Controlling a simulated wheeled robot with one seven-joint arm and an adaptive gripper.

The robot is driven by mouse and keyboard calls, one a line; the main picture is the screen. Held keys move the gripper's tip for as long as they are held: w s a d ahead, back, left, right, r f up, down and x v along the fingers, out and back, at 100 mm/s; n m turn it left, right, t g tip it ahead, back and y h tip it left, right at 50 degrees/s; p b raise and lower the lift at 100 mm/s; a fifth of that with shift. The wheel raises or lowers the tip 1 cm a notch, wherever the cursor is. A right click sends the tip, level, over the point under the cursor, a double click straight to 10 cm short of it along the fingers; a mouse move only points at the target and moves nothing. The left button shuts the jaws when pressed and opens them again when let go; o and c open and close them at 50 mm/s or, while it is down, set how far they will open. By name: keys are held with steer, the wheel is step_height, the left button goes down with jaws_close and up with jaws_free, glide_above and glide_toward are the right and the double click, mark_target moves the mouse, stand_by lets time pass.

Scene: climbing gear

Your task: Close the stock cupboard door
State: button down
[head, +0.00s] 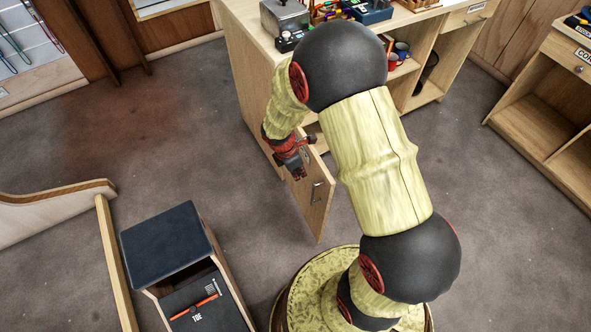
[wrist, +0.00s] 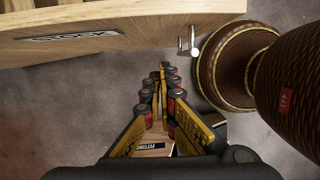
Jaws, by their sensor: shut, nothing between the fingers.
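The stock cupboard door (head: 318,205) is a pale wooden panel that stands open, swung out from the desk-like cupboard (head: 246,75). Its metal handle (head: 317,191) is near the free edge. In the wrist view the door (wrist: 135,33) crosses the top, with an upside-down label (wrist: 70,36) and the handle (wrist: 188,42) at its right end. My gripper (head: 298,174) is shut and empty, close beside the door's labelled face. In the wrist view its fingertips (wrist: 160,72) sit just below the door's edge. I cannot tell if they touch it. My arm hides part of the cupboard.
A dark-topped fitting stool (head: 165,238) stands at the lower left by a low curved wooden partition (head: 60,205). Another wooden unit (head: 545,105) stands at the right. Small gear lies on the cupboard top. The grey carpet left of the door is clear.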

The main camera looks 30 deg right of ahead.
steer(key=d, duration=0.2)
steer(key=d+b, duration=0.1)
steer(key=d, duration=0.1)
steer(key=shift+s+d+f, duration=0.1)
steer(key=shift+f, duration=0.15)
